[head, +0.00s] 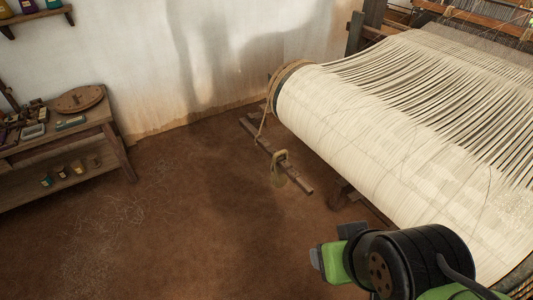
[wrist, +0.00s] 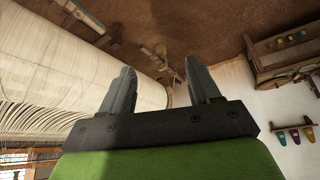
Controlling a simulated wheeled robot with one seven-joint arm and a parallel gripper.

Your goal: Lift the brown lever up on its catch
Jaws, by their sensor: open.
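A long brown wooden lever (head: 292,173) runs low beside the near end of the loom's cloth-wrapped beam (head: 345,115). A rope loops around the beam's end and comes down to the lever. A ring-like weight (head: 279,168) hangs at the lever's nearer part. I cannot make out the catch. My gripper (head: 335,242) is at the lower right in the head view, apart from the lever and on the near side of it. In the wrist view my gripper (wrist: 163,82) shows two separated fingers with nothing between them. The beam (wrist: 75,50) shows there at the left.
A wooden bench (head: 120,150) with tools and a round lid stands at the left by the white wall (head: 190,60). A shelf (head: 38,14) hangs at the upper left. The brown earth floor (head: 170,220) between bench and loom is clear.

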